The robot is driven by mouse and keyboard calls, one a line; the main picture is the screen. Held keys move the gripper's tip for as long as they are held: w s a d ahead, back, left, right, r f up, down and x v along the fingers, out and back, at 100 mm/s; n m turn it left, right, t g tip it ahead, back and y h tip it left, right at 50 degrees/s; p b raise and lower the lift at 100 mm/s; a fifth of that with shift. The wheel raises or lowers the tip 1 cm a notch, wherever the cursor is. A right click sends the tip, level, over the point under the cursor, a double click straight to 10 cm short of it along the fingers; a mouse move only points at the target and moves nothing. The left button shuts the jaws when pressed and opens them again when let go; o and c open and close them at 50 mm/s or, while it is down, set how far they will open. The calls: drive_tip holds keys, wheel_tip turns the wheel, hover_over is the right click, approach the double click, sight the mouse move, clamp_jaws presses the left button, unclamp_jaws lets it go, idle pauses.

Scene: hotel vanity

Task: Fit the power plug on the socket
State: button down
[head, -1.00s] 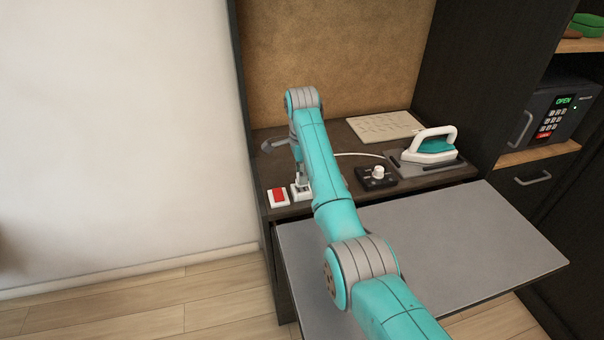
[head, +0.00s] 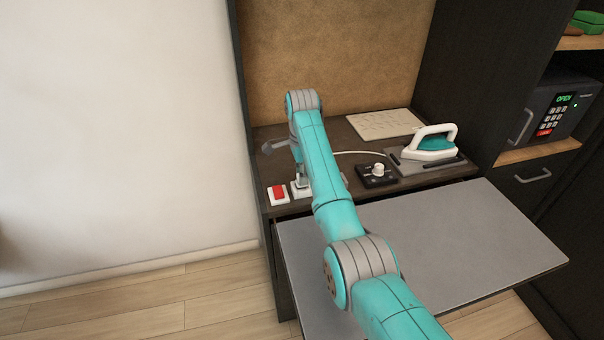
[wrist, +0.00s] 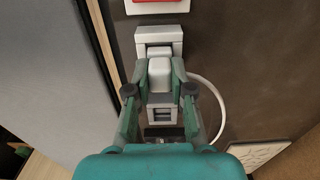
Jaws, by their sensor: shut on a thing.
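The white power plug (wrist: 160,72) is between the fingers of my gripper (wrist: 161,80), which is shut on it. In the wrist view the plug is over the pale socket block (wrist: 158,34), whose frame shows above and below the plug. I cannot tell whether the plug is fully seated, because the fingers and plug hide the contact. In the head view my gripper (head: 302,183) is low at the socket (head: 297,193), partly hidden by my arm. A white cord (wrist: 217,95) curves to the right of the plug in the wrist view.
A red switch (head: 279,194) is beside the socket. A black dial box (head: 377,176) and an iron (head: 431,147) on its plate stand to the right. A pale sheet (head: 384,124) lies behind. The grey pull-out board (head: 460,235) is clear.

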drive_tip(key=shift+f, duration=0.7)
idle(0.4)
drive_tip(key=c, duration=0.9)
unclamp_jaws()
drive_tip(key=shift+c, duration=0.2)
wheel_tip(320, 180, up, 7)
drive_tip(key=shift+r, duration=0.2)
drive_tip(key=shift+s, duration=0.1)
